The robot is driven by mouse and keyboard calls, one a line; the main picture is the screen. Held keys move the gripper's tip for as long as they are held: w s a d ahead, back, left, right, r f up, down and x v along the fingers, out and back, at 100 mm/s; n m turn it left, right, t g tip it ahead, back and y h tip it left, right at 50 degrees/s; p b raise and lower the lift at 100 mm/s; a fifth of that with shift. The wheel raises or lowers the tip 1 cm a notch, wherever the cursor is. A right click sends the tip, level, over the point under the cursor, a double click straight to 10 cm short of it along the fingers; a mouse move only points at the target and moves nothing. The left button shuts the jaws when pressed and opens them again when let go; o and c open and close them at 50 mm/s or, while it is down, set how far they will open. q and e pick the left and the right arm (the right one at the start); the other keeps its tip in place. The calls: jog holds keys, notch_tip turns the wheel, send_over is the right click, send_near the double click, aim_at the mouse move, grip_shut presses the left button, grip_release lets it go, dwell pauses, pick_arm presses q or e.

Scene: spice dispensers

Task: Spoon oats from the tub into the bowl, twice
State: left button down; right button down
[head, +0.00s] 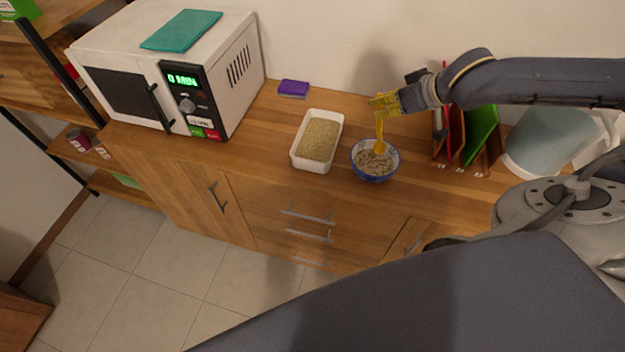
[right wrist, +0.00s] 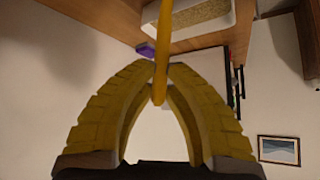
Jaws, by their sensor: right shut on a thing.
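My right gripper (head: 384,104) is shut on a yellow spoon (head: 380,137). The spoon hangs down from the fingers, with its lower end over the blue and white bowl (head: 374,178). The bowl holds some pale oats. I cannot tell whether the spoon touches the oats or carries any. The white tub (head: 295,160) of oats stands left of the bowl. In the right wrist view, the yellow fingers (right wrist: 160,75) close on the spoon handle (right wrist: 160,50), and the tub (right wrist: 205,30) shows at the top. My left gripper is not in view.
A white microwave (head: 125,93) with a teal item on top stands at the left. A purple sponge (head: 293,88) lies behind the tub. A wooden rack (head: 452,158) with red and green boards stands right of the bowl. The counter between microwave and tub is clear.

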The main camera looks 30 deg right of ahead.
jog(key=shift+r, duration=0.1)
dwell(0.3)
jog(key=shift+r, duration=2.45)
jog(key=d+m+h, duration=0.2)
jog(key=d+m, duration=0.1)
jog(key=d, duration=0.3)
jog(key=w+a+f+m+h, duration=0.1)
jog(key=w+a+f+m, duration=0.1)
jog(key=w+a, duration=0.35)
jog(key=w+a+f+n, duration=0.1)
jog(key=w+a+f, duration=0.1)
jog(key=a, duration=0.9)
jog(key=w+a+f+n, duration=0.1)
jog(key=w+a+f, duration=0.1)
jog(key=a, duration=0.9)
jog(key=shift+f+y, duration=0.4)
jog(key=shift+f, duration=0.15)
